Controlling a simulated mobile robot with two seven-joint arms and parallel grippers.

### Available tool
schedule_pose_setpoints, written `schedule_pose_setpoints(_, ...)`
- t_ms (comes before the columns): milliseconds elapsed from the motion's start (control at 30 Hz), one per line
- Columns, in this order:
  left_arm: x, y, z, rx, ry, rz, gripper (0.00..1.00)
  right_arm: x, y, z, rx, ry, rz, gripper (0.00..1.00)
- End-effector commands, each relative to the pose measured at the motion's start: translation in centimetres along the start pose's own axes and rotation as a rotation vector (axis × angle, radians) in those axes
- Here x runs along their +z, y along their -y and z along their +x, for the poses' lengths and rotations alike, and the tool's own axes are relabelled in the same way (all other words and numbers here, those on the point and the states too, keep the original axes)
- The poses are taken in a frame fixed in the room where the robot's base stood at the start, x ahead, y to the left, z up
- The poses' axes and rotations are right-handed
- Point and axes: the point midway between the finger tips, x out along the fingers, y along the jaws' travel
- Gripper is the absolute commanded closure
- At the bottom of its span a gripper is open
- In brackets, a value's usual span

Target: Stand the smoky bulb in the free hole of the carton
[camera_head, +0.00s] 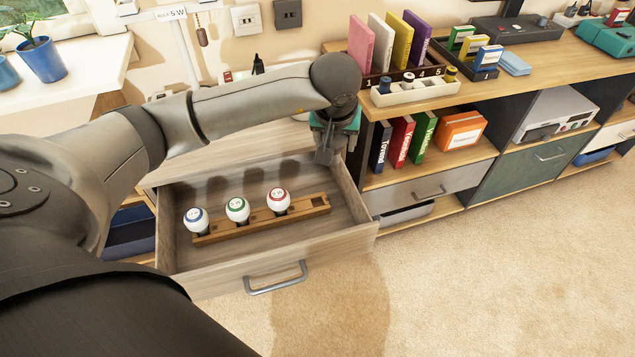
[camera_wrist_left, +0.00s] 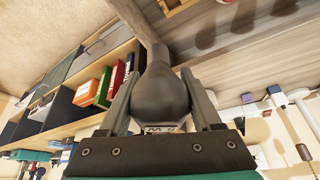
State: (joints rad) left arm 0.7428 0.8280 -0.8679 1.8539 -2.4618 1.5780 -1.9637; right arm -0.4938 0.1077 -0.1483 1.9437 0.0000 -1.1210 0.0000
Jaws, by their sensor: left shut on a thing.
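The carton (camera_head: 240,226) is a long brown wooden holder lying in the open drawer. Three white bulbs stand in it, with a blue (camera_head: 196,219), a green (camera_head: 237,209) and a red (camera_head: 278,200) ring. Its free hole (camera_head: 319,201) is at the right end. My left gripper (camera_head: 327,152) is above and behind that end, over the drawer's right back corner. In the head view the bulb is not clearly seen. My right gripper is not in view.
The drawer's right wall (camera_head: 352,190) and front (camera_head: 275,258) rise around the carton. A shelf unit with books (camera_head: 402,142) stands close to the right of the gripper. The desk top with a white holder (camera_head: 415,92) is behind it. Carpet at the front right is clear.

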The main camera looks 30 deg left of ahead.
Motion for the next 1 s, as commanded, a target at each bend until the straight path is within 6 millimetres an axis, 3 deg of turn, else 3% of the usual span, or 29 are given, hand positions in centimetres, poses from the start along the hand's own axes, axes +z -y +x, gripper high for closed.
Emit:
schedule_pose_setpoints(33, 0.9, 0.7, 2.5, -0.01, 0.003, -0.018, 0.9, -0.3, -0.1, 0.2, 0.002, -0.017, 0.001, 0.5)
schedule_pose_setpoints(100, 1.4, 1.4, 4.6, -0.021, 0.003, -0.041, 0.9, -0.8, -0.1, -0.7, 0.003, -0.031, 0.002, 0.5)
schedule_pose_setpoints(333, 2.6, 3.3, 8.8, -0.041, 0.001, -0.091, 0.9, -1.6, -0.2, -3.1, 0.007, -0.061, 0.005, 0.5)
schedule_pose_setpoints(533, 2.8, 3.8, 9.6, -0.045, -0.002, -0.103, 0.9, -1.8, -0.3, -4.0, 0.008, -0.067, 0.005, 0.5)
schedule_pose_setpoints(1000, 3.0, 3.7, 9.9, -0.043, 0.0, -0.099, 0.9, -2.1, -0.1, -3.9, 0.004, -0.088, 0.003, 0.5)
